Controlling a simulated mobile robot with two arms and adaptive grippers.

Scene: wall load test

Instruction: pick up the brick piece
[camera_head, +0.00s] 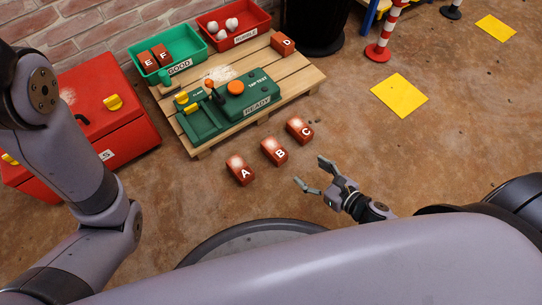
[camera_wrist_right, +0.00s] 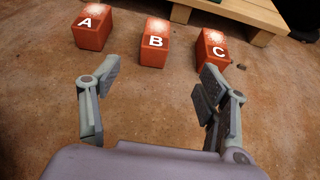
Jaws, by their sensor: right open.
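Red brick pieces A (camera_head: 240,170), B (camera_head: 274,151) and C (camera_head: 299,130) stand in a slanted row on the brown floor in front of the pallet. In the right wrist view A (camera_wrist_right: 92,27), B (camera_wrist_right: 154,42) and C (camera_wrist_right: 211,48) lie beyond the fingertips. My right gripper (camera_head: 316,174) is open and empty, to the right of and nearer than B and C, touching none. It also shows in the right wrist view (camera_wrist_right: 156,80), with B between and beyond its fingers. My left arm is at the left, but its gripper is not visible.
A wooden pallet (camera_head: 310,76) holds the green test machine (camera_head: 262,92), brick D (camera_head: 283,43), a green GOOD bin (camera_head: 188,47) with bricks E and F, and a red bin (camera_head: 251,20) with pale lumps. A red chest (camera_head: 125,125) stands left.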

